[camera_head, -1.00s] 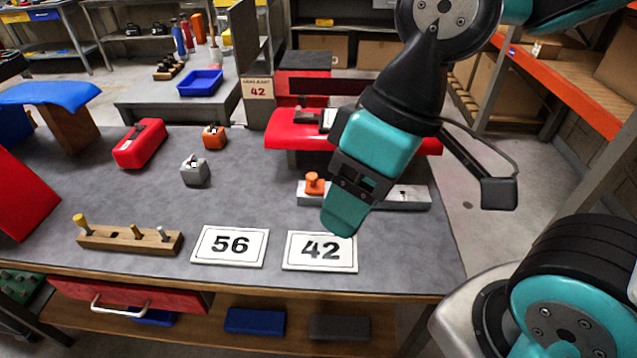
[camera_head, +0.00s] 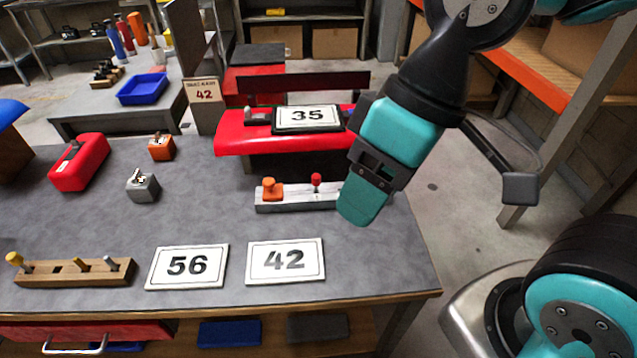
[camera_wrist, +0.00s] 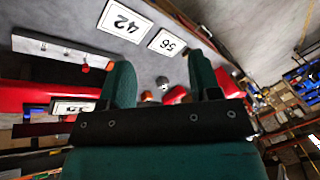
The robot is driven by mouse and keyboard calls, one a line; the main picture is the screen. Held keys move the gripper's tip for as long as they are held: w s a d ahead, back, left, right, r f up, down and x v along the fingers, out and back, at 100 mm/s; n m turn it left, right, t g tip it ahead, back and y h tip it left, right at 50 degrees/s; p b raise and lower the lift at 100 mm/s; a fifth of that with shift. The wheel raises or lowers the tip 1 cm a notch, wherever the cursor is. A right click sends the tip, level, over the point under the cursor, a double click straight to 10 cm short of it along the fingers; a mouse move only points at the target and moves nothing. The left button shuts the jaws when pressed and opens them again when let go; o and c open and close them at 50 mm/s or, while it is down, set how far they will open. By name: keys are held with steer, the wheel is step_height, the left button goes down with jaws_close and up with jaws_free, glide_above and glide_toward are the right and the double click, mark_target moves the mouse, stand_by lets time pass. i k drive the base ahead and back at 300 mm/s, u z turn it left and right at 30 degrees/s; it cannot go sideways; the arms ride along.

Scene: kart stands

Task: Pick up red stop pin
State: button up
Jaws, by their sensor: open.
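The red stop pin (camera_head: 315,181) stands upright in a grey-white block (camera_head: 298,200) on the grey table, to the right of an orange knob (camera_head: 271,189) in the same block. My gripper (camera_head: 362,203) hangs over the right end of the block, right of the pin, and hides that end. In the wrist view the pin shows as a small red spot (camera_wrist: 85,68) on the pale block (camera_wrist: 50,55), left of my gripper's two parted fingers (camera_wrist: 160,85). My gripper is open, with nothing between its fingers.
A red kart part (camera_head: 240,140) with a "35" plate (camera_head: 307,117) stands behind the block. Plates "56" (camera_head: 187,267) and "42" (camera_head: 285,262) lie in front. A wooden peg holder (camera_head: 75,273) is at front left.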

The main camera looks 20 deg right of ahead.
mark_target(316, 178)
steer(key=k, duration=1.3)
steer(key=u, duration=0.65)
steer(key=i, duration=0.55)
steer(key=u, duration=0.8)
steer(key=i, duration=0.75)
steer(key=z, duration=0.75)
steer(key=i, duration=0.7)
steer(key=z, duration=0.75)
